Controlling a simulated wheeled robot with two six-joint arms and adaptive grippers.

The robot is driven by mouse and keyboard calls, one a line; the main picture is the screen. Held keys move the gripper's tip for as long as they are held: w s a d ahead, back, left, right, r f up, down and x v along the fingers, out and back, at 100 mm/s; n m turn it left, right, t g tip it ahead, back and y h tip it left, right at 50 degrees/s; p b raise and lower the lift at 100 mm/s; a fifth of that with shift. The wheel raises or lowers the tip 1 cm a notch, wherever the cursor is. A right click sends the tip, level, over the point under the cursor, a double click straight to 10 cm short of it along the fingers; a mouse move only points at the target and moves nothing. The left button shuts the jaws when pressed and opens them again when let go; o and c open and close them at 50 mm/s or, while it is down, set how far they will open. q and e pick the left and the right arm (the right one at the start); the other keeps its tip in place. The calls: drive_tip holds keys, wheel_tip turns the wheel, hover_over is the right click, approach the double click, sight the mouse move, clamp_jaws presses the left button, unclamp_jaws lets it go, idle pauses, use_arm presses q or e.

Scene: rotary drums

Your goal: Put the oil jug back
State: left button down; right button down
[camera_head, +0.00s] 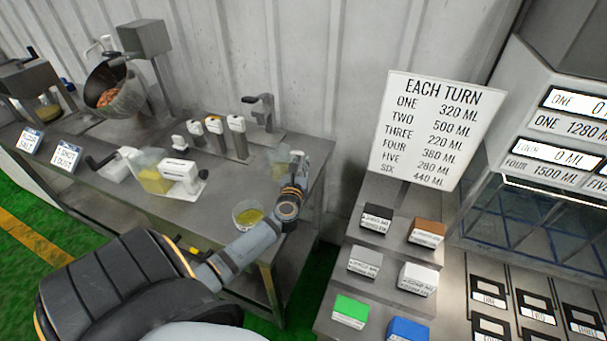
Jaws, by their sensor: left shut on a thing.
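My left gripper (297,168) is over the right end of the steel table, shut on a pale, partly see-through thing (283,154) that looks like the oil jug. The gripper hides much of it, and I cannot tell whether its base touches the table. A small bowl of yellow liquid (247,212) sits on the table near the front edge, just left of my left wrist. My right gripper is not in view.
On the steel table (215,185) stand a clear container of yellow liquid (154,177), a white device (182,176), several white-topped dispensers (214,126) and a tilted drum (116,92). A sign (425,130) and coloured blocks (350,311) stand right, across a gap.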

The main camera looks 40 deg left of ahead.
use_arm(q)
drive_tip(key=shift+w+d+f+b, duration=0.1)
drive_tip(key=shift+w+f+b, duration=0.2)
drive_tip(key=shift+f, duration=0.8)
drive_tip(key=shift+w+d+f+b, duration=0.15)
drive_tip(key=shift+w+f, duration=0.1)
drive_tip(key=shift+f, duration=0.8)
drive_tip(key=shift+a, duration=0.1)
drive_tip(key=shift+s+f, duration=0.1)
drive_tip(key=shift+f, duration=0.05)
drive_tip(key=c, duration=1.3)
unclamp_jaws()
drive_tip(key=shift+c, duration=0.2)
